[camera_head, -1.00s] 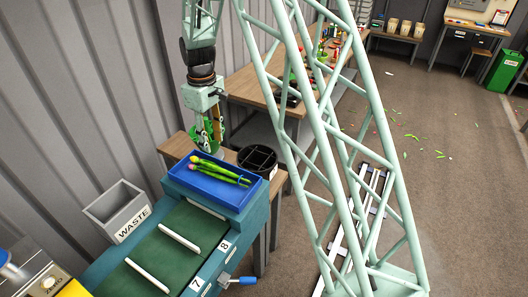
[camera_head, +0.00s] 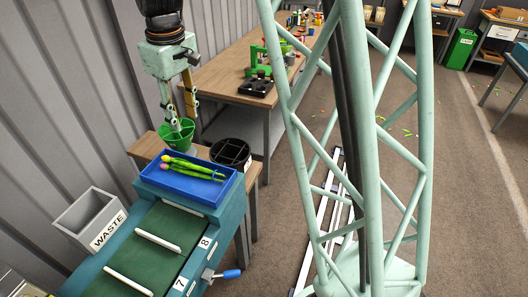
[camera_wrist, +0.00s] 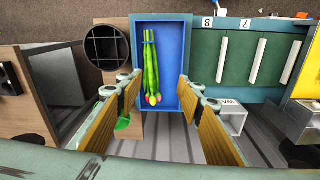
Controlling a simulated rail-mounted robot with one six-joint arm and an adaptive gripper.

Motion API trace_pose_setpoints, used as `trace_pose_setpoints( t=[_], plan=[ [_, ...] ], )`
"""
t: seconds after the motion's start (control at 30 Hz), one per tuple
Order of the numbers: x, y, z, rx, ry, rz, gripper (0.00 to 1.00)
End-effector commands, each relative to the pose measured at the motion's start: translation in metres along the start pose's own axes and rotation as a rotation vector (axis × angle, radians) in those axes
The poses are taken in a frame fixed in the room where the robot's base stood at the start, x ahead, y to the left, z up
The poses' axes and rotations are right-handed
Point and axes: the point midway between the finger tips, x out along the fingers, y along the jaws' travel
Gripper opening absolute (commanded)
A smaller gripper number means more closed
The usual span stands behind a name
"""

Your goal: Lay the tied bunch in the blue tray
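The tied bunch of tulips (camera_head: 192,168) lies in the blue tray (camera_head: 186,190), green stems to the right and pink and yellow heads to the left. In the wrist view the bunch (camera_wrist: 151,70) lies lengthwise on the left part of the tray floor (camera_wrist: 175,60). A bluish band crosses its stems near the far end. My gripper (camera_head: 180,113) is open and empty, above and behind the tray in the head view. Its tan-padded fingers stand wide apart in the wrist view, with nothing between the pads, and appear clear of the bunch.
A green pot (camera_head: 177,136) stands behind the tray, below my gripper. A black round divided container (camera_head: 231,152) is at its right. The grey WASTE bin (camera_head: 90,217) stands left of the green belt (camera_head: 160,240). A workbench (camera_head: 225,75) with clutter is farther back.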

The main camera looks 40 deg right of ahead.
Motion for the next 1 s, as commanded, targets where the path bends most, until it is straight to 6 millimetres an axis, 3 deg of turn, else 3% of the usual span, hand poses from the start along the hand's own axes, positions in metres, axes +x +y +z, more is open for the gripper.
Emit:
trace_pose_setpoints(
  t=[0.4, 1.0],
  plan=[
    [-0.066, -0.024, 0.051, 0.069, 0.041, 0.017, 0.34],
    [-0.138, -0.062, 0.135, 0.170, 0.103, 0.037, 0.34]
  ],
)
